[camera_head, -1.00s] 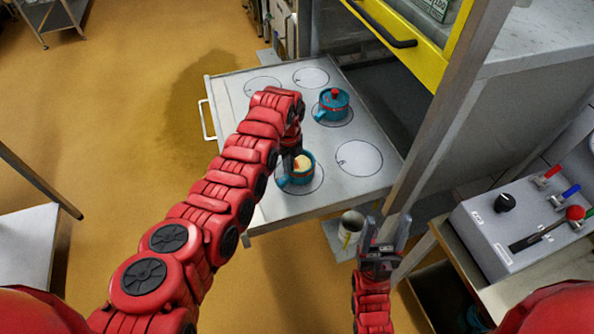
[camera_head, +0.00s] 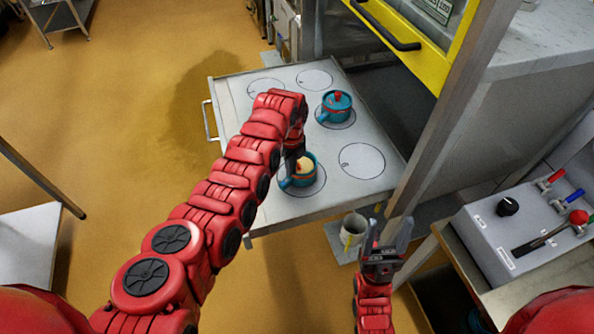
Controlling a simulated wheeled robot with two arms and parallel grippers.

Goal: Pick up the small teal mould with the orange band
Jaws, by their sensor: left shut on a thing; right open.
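A small teal mould (camera_head: 303,178) with an orange band and a pale yellow top is at the near-middle ring of the grey pull-out shelf. My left gripper (camera_head: 293,160) reaches it from above and is shut on its left side. My wrist hides part of the grip, and I cannot tell whether the mould touches the shelf. A second teal mould (camera_head: 337,110), with an orange band and a red knob on top, stands on a ring farther back. My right gripper (camera_head: 386,234) is open and empty, in front of the shelf's near right corner.
The shelf (camera_head: 240,105) has several drawn rings, some of them empty. A metal post (camera_head: 437,130) rises at its right. A pale cup (camera_head: 354,228) stands below the near edge. A control box (camera_head: 520,220) with levers is at the right.

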